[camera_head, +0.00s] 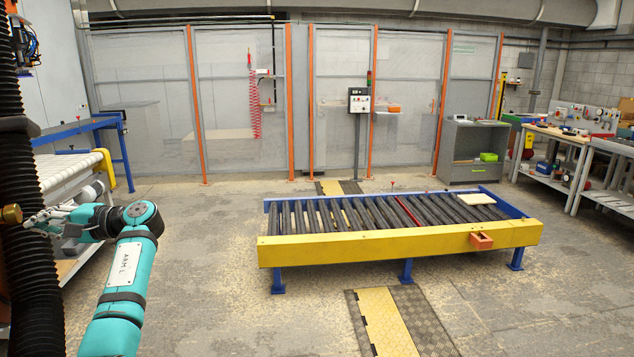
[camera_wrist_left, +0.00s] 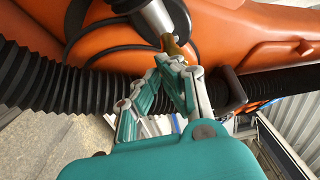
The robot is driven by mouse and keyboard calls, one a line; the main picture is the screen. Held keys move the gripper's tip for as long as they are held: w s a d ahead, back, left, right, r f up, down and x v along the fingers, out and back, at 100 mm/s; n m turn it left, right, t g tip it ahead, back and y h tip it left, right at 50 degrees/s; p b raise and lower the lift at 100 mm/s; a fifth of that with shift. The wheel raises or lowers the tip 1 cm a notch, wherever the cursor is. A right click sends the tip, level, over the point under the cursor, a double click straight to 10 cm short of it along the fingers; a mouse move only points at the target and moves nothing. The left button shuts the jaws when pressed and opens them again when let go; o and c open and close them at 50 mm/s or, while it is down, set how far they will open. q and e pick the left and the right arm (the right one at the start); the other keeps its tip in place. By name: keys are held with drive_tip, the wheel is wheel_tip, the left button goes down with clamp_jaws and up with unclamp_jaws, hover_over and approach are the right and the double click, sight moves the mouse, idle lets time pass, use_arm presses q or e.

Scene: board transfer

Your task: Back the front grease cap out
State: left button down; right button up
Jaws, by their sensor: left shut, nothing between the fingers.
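The brass grease cap (camera_wrist_left: 171,44) sits on the end of a grey metal cylinder (camera_wrist_left: 153,18) in the left wrist view. A brass round piece, likely the same cap (camera_head: 11,213), shows at the far left of the head view, in front of the black hose. My left gripper (camera_wrist_left: 172,62) is shut and empty, its fingertips right at the cap's lower end; I cannot tell whether they touch it. In the head view my left gripper (camera_head: 30,221) points left toward the brass piece. My right gripper is not in view.
A large orange machine body (camera_wrist_left: 240,35) fills the space behind the cap. A black ribbed hose (camera_head: 30,265) runs close beside the gripper. A yellow and blue roller conveyor (camera_head: 400,243) stands at centre right. The floor between is clear.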

sight(13, 214)
use_arm(q)
drive_tip(key=shift+w+d, duration=0.4)
drive_tip(key=shift+d, duration=0.2)
drive_tip(key=shift+w+d, duration=0.35)
drive_tip(key=shift+d, duration=0.2)
drive_tip(key=s+a+r+p, duration=0.3)
drive_tip(key=a+p, duration=0.2)
drive_tip(key=shift+s, duration=0.15)
drive_tip(key=shift+w+a+b, duration=0.15)
drive_tip(key=shift+w+b, duration=0.05)
drive_tip(key=shift+b, duration=0.15)
idle(0.9)
drive_tip(key=shift+f, duration=0.15)
